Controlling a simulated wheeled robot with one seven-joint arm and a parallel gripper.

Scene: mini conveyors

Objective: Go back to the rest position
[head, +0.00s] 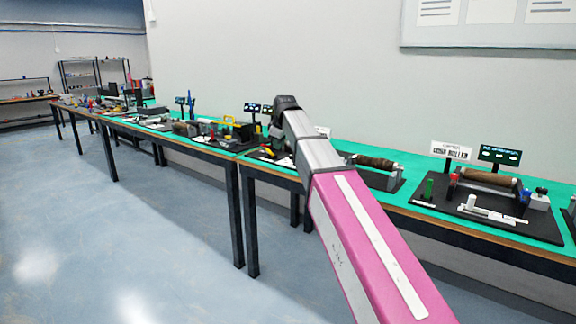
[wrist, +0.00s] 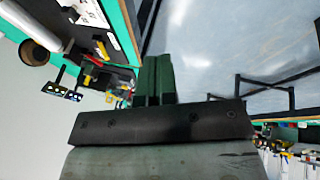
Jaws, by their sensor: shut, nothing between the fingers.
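My gripper (wrist: 154,82) shows in the wrist view as two dark green fingers side by side, shut with nothing between them. It points out over open floor beside the table edge. In the head view my pink and grey arm reaches forward over the table row; the gripper itself is hidden behind the arm's far end.
Long tables with green tops (head: 420,195) run along the wall. A mini conveyor with a brown roller (head: 488,177) sits on a black board at right; another roller (head: 375,163) is beside my arm. Small displays (head: 499,155) stand behind. The blue-grey floor (head: 130,230) at left is clear.

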